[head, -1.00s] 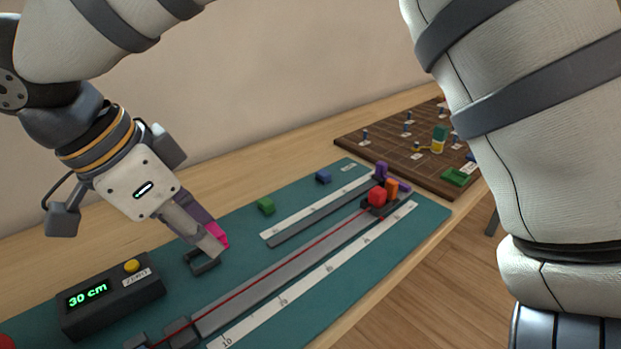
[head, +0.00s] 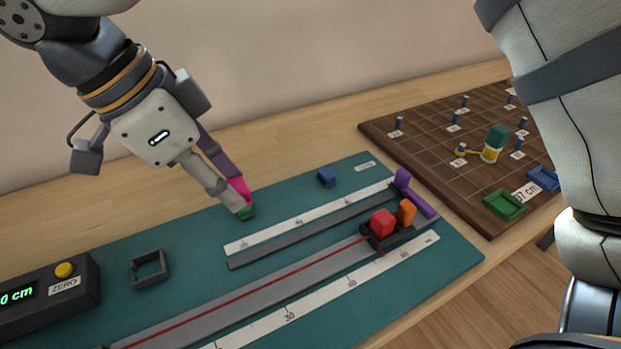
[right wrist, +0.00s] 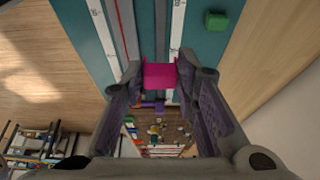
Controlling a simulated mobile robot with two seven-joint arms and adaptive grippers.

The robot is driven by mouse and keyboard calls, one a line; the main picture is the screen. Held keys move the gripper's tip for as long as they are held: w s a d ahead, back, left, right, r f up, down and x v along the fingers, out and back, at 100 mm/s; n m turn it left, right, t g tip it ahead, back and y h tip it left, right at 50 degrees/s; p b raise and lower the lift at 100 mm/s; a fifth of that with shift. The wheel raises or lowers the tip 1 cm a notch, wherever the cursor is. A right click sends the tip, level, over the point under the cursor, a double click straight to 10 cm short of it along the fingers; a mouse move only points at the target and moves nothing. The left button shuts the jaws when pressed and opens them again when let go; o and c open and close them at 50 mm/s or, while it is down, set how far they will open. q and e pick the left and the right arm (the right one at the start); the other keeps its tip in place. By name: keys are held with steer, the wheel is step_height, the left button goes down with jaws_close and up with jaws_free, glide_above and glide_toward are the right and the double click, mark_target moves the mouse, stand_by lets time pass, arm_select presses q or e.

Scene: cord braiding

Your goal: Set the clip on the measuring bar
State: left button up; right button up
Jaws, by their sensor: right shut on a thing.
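My right gripper (head: 240,202) is shut on a pink clip (head: 239,188) and holds it above the teal mat. The clip also shows between the fingertips in the right wrist view (right wrist: 160,77). A short grey bar (head: 310,232) lies beside a white scale strip, with a purple piece (head: 403,180) at its far end. A longer grey rail (head: 235,305) carries a red line and runs to a dark holder with a red block (head: 383,222) and an orange block (head: 406,212). The clip is apart from both bars. My left gripper is out of view.
A green block (head: 247,213) sits just by my fingertips in the head view. An empty dark square frame (head: 150,268) and a display box with a yellow button (head: 64,270) are at left. A blue block (head: 326,177) lies behind the scale. A brown pegboard (head: 440,150) stands beyond the mat.

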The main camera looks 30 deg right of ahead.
steer(key=shift+w+d, duration=0.1)
steer(key=shift+d, duration=0.1)
steer(key=w+d+f, duration=0.4)
steer(key=w+d, duration=0.1)
steer(key=d, duration=0.1)
steer(key=b, duration=0.1)
glide_toward(287, 196)
steer(key=shift+s+d+f, duration=0.45)
steer(key=shift+d+f, duration=0.2)
steer(key=shift+w+d+f, duration=0.2)
steer(key=shift+d+f, duration=0.05)
steer(key=shift+f, duration=0.05)
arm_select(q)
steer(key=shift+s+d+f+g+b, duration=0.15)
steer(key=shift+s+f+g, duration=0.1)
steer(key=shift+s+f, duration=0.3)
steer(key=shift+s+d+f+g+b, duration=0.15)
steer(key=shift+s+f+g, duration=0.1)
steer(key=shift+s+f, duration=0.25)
arm_select(e)
steer(key=shift+w+d+f, duration=0.1)
steer(key=shift+d+f, duration=0.05)
steer(key=shift+f, duration=0.75)
steer(key=shift+w+d+f, duration=0.1)
steer(key=shift+f, duration=0.8)
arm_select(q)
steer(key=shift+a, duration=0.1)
